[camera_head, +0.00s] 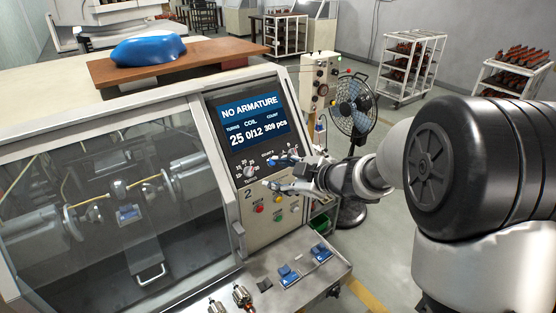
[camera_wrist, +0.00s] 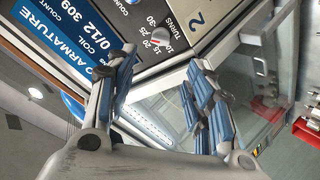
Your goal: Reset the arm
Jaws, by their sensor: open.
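My gripper (camera_head: 268,172) is open and empty in front of the winding machine's control panel (camera_head: 285,207), just below the screen. In the wrist view my gripper (camera_wrist: 160,80) shows its two blue-padded fingers spread apart, with the turns knob (camera_wrist: 160,35) beyond them. I cannot tell whether a fingertip touches the panel. The screen (camera_head: 250,118) reads "NO ARMATURE", turns 25, coil 0/12, count 309 pcs. My arm reaches in from the right in the head view.
The machine's clear cover (camera_head: 190,165) is at the left. Below the panel, a ledge (camera_head: 265,265) bears two blue holders (camera_head: 289,275) and copper-wound armatures (camera_head: 242,296). A fan (camera_head: 352,105) stands behind my gripper. Racks (camera_head: 410,65) stand at the back; the floor between is open.

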